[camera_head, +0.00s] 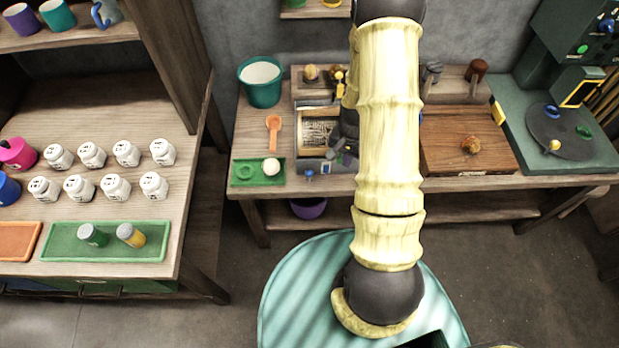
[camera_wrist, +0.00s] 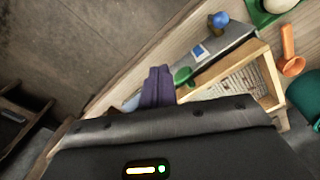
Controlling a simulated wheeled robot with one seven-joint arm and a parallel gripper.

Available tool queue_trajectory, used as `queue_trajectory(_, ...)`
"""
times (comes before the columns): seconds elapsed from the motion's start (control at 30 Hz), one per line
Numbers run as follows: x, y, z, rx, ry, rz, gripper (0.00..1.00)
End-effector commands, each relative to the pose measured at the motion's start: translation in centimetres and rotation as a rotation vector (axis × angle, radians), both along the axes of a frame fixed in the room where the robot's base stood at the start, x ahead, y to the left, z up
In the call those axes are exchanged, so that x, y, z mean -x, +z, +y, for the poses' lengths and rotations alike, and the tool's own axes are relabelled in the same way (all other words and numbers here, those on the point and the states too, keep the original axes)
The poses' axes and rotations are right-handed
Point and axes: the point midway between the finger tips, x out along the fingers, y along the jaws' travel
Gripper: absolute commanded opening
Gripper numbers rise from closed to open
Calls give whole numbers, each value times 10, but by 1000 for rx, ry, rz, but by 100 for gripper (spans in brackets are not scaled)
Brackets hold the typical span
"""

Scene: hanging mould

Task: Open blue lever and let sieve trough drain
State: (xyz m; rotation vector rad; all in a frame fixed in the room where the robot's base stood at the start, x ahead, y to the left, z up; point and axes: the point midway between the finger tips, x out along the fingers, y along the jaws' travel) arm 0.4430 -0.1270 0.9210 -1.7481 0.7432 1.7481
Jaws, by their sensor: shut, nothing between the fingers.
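The blue lever (camera_head: 309,174) sticks out at the front of the grey sieve trough (camera_head: 312,165), near its left end. In the wrist view its round blue knob (camera_wrist: 220,19) is near the top, clear of my fingers. The trough (camera_wrist: 226,45) has a blue square mark on its front. The wooden frame with mesh (camera_wrist: 272,72) sits in it; whether it holds water cannot be told. My gripper (camera_head: 342,158) is shut and empty at the trough's right end. Its dark purple fingers show together in the wrist view (camera_wrist: 157,80). My arm hides part of the trough.
A purple bowl (camera_head: 308,208) is below the bench. An orange scoop (camera_head: 273,132), a green tray (camera_head: 247,179) with a white ball and a teal bucket (camera_head: 263,88) stand left of the trough. A brown board (camera_head: 450,150) lies to the right.

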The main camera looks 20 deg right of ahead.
Motion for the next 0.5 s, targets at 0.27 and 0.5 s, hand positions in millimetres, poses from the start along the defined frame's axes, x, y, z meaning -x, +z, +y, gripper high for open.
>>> queue_trajectory(0.27, 0, 0, 0, 0, 1, 0, 0)
queue_trajectory(0.5, -1, 33, 15, 8, 83, -27, 0)
